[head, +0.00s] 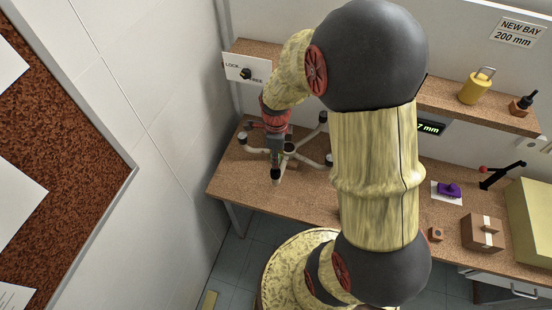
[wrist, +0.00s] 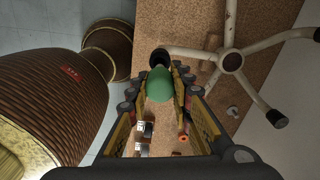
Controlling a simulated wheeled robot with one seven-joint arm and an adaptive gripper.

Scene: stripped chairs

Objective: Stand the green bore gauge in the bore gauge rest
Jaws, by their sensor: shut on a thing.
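The green bore gauge (wrist: 160,86) shows in the wrist view as a rounded green end between the fingers. My gripper (wrist: 161,84) is shut on it. In the head view my gripper (head: 276,160) hangs over the left part of the bench, among the legs of a chair base, and I cannot make out the gauge there. A small wooden block with a dark hole (head: 436,234) stands on the bench to the right of my arm. It looks like a rest, but I cannot tell for sure that it is the bore gauge rest.
The pale star-shaped chair base (wrist: 231,62) with black castors lies on the bench (head: 232,183) close to my gripper. A purple thing (head: 449,190), a brown box (head: 482,232) and a black stand (head: 500,174) are at right. A shelf (head: 440,99) runs along the back.

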